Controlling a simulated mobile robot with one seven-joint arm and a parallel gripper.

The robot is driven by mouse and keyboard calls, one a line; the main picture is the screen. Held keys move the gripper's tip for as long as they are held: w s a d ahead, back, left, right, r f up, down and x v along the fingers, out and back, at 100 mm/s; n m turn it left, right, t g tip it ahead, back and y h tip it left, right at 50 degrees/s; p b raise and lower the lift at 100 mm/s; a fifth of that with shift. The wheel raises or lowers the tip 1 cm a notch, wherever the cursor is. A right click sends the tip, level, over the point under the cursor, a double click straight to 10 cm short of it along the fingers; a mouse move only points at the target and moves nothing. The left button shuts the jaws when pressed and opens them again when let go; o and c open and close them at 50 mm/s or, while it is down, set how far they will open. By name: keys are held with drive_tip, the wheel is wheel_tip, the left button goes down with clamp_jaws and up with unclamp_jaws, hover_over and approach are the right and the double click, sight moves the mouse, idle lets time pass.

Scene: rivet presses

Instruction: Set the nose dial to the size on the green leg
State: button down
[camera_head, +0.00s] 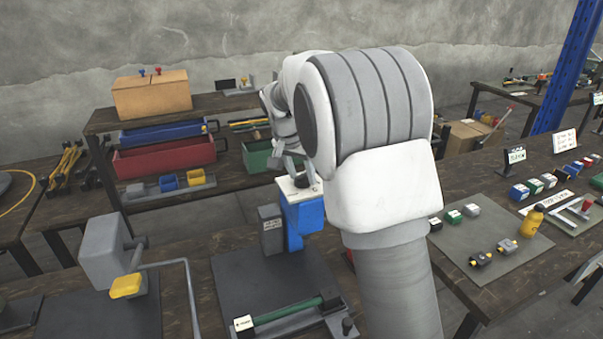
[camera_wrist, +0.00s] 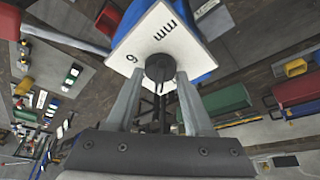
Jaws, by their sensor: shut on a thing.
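The blue press (camera_head: 302,218) stands on a dark mat, with a white dial plate (camera_head: 300,190) on its top. In the wrist view, the plate (camera_wrist: 190,35) shows printed "mm" and a digit like 6 or 9, rotated. My gripper (camera_wrist: 158,80) is shut on this knob, a finger on each side. In the head view my gripper (camera_head: 303,178) is partly hidden by my arm. The green leg (camera_head: 288,311) lies at the mat's front; its white tag (camera_head: 243,324) is too small to read.
A grey press with a yellow part (camera_head: 126,286) and a bent crank handle (camera_head: 187,290) stands to the left. Behind are red (camera_head: 165,157) and green bins. The right table holds small coloured blocks and a yellow bottle (camera_head: 531,221).

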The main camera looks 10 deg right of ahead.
idle(0.3)
drive_tip(key=shift+c, duration=1.4)
unclamp_jaws()
drive_tip(key=shift+r, duration=0.1)
drive_tip(key=p+v, duration=0.1)
drive_tip(key=v, duration=1.6)
drive_tip(key=shift+r, duration=0.15)
drive_tip(key=shift+a, duration=0.1)
drive_tip(key=s+d+n+y, duration=0.2)
drive_tip(key=s+d+n, duration=0.2)
drive_tip(key=s, duration=1.2)
drive_tip(key=s+f+n+t, duration=0.1)
drive_tip(key=s+f+n, duration=0.1)
drive_tip(key=s+f, duration=0.2)
drive_tip(key=s+f+n+t, duration=0.1)
drive_tip(key=s+f, duration=0.4)
drive_tip(key=s, duration=0.5)
drive_tip(key=shift+s+d+n+y, duration=0.3)
drive_tip(key=shift+s+n+y, duration=0.1)
